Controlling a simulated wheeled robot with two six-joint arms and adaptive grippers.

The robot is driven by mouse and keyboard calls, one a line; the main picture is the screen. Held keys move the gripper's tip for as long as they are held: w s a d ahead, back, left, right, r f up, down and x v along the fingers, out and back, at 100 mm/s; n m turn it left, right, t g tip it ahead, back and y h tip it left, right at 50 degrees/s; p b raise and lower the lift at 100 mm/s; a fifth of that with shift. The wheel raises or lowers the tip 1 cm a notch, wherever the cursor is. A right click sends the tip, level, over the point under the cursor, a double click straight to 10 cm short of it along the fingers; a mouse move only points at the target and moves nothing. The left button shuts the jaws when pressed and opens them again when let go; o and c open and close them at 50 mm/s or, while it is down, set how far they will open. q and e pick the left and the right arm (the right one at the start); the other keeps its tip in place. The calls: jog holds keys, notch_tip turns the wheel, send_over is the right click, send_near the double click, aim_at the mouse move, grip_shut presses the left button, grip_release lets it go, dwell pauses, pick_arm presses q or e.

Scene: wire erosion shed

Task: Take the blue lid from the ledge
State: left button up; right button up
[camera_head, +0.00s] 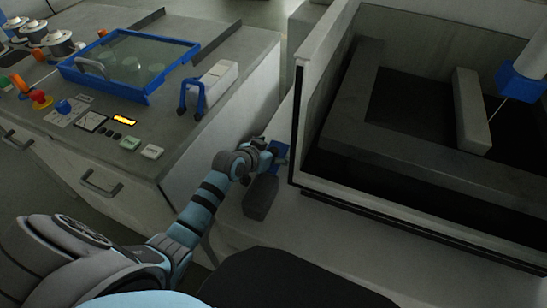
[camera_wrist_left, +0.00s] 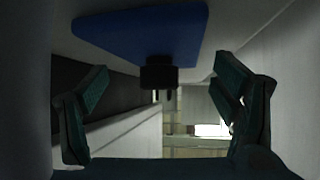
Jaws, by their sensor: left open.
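The blue lid (camera_head: 280,149) is partly visible on the pale ledge (camera_head: 236,229), beside the tank's front corner. My left gripper (camera_head: 263,158) is right at it and hides part of it. In the left wrist view the lid (camera_wrist_left: 140,30) is a flat blue shape across the top, with a small dark block below it. My left gripper's two dark fingers (camera_wrist_left: 165,98) are spread wide there, with the dark block between and above them. No grip on the lid shows. My right gripper is not in view.
A dark grey block (camera_head: 261,197) lies on the ledge just below my left gripper. The open tank (camera_head: 297,120) rises close on the right. The cabinet with controls (camera_head: 215,125) stands left, with a blue-framed glass panel (camera_head: 150,97) and a blue-handled box (camera_head: 212,83) on top.

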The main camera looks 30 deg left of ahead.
pick_arm(q)
jog(key=shift+s, duration=0.1)
jog(key=c, duration=1.6)
